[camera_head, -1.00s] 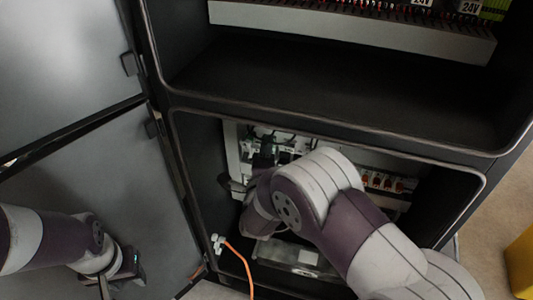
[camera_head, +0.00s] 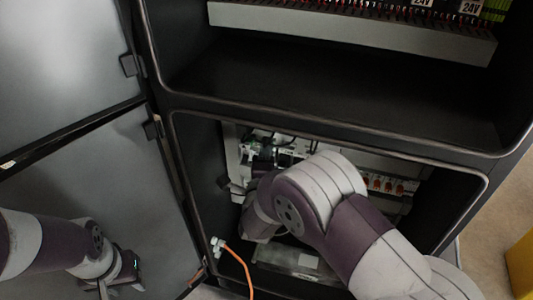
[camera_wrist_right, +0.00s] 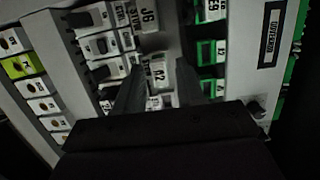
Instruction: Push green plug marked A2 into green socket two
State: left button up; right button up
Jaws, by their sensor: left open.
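In the right wrist view, the two dark fingers of my right gripper (camera_wrist_right: 158,88) stand apart in front of a panel of connectors. A white tagged piece (camera_wrist_right: 158,73) shows between them; its mark may read A2 or G2. I cannot tell if the fingers touch it. Green sockets or plugs (camera_wrist_right: 207,52) show just right of the fingers. I cannot tell which is socket two. In the head view, my right arm reaches into the lower cabinet bay and hides its own gripper. My left gripper (camera_head: 120,283) is open and empty by the cabinet door.
An orange cable (camera_head: 243,267) hangs from a white connector (camera_head: 217,243) at the bay's left front edge. Red-marked parts (camera_head: 388,185) sit in a row right of my arm. The open door (camera_head: 90,185) stands at the left.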

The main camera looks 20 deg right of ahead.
jog(key=shift+c, duration=0.3)
grip_shut()
jog(key=a+v, duration=0.1)
jog(key=v, duration=0.6)
jog(key=shift+w+a, duration=0.2)
jog(key=shift+a, duration=0.1)
dwell(0.6)
